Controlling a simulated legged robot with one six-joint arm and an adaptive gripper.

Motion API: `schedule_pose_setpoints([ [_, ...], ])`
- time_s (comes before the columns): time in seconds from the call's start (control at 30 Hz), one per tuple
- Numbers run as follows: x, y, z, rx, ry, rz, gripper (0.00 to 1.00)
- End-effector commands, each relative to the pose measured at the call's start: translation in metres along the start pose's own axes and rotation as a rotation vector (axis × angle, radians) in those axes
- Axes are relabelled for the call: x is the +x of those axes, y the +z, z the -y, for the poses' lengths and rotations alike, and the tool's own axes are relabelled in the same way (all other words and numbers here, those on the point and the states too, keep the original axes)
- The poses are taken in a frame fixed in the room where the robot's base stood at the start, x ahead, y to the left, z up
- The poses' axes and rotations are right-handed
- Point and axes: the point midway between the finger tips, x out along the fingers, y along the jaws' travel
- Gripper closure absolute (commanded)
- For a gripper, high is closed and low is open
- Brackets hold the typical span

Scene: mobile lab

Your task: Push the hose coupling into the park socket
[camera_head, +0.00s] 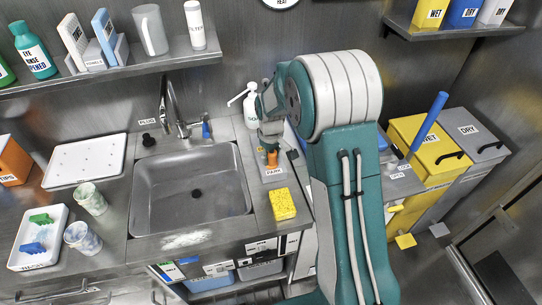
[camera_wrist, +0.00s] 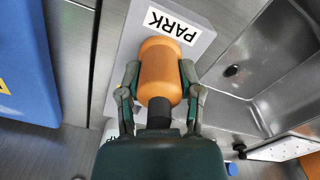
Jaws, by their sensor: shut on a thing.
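The orange hose coupling (camera_wrist: 160,72) is between the fingers of my gripper (camera_wrist: 160,85) in the wrist view. My gripper is shut on it, one finger on each side. The coupling also shows small in the head view (camera_head: 272,158), below my gripper (camera_head: 270,140). The grey park block (camera_wrist: 201,42) with its PARK label lies right at the coupling's far end; it also shows in the head view (camera_head: 271,174), right of the sink. The socket opening is hidden, so I cannot tell how deep the coupling sits.
The steel sink (camera_head: 192,190) is just left of the park block. A yellow sponge (camera_head: 283,204) lies in front of it. A white pump bottle (camera_head: 249,106) stands behind. A shelf (camera_head: 150,66) hangs at upper left. Yellow WET and grey DRY bins (camera_head: 475,140) stand at right.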

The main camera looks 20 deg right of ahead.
Motion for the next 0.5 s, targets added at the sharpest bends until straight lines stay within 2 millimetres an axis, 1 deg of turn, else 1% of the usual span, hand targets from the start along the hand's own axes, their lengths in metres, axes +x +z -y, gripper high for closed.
schedule_pose_setpoints([
  [0.03,0.0013,0.0002,0.0001,0.000,0.000,0.001,0.49],
  [0.07,0.0011,0.0002,0.0001,0.000,0.000,0.001,0.35],
  [0.1,0.0010,0.0002,0.0001,0.000,0.000,0.001,0.19],
  [0.5,-0.0001,0.0001,0.0000,0.000,0.000,0.000,0.19],
])
